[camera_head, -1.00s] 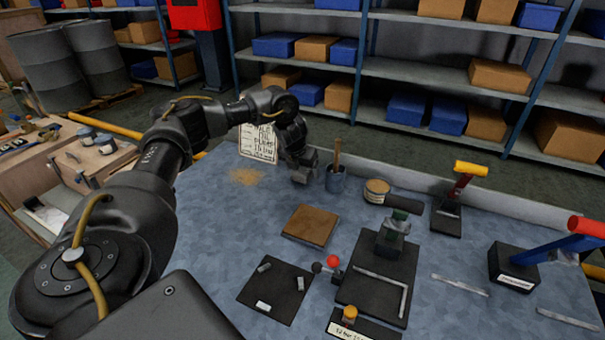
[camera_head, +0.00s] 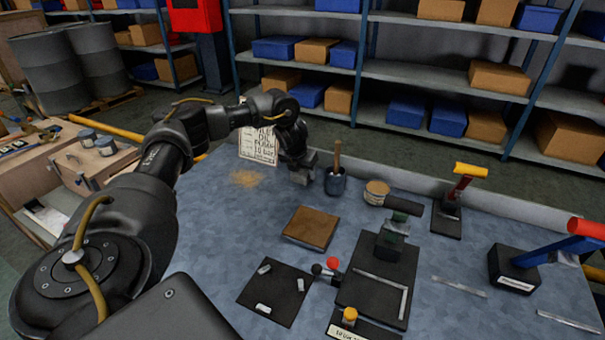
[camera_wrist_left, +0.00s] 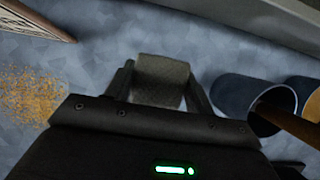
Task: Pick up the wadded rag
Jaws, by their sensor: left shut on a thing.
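My left gripper (camera_head: 301,178) is at the far side of the blue-grey bench top, between the sawdust-like patch and the dark cup. In the left wrist view its two fingers (camera_wrist_left: 157,90) are closed on the wadded rag (camera_wrist_left: 160,78), a grey-brown blocky bundle with a woven look. The rag sits between the fingers, and its lower part is hidden by the gripper body. In the head view the rag is hard to tell apart from the gripper. I cannot tell whether it touches the bench. My right gripper is not in view.
A dark cup (camera_head: 335,185) with a wooden handle stands close right of the gripper. A printed sign (camera_head: 258,146) stands behind the arm. Tan grains (camera_head: 246,178) lie to the left. A brown square board (camera_head: 311,227) and a black vise plate (camera_head: 378,280) are nearer.

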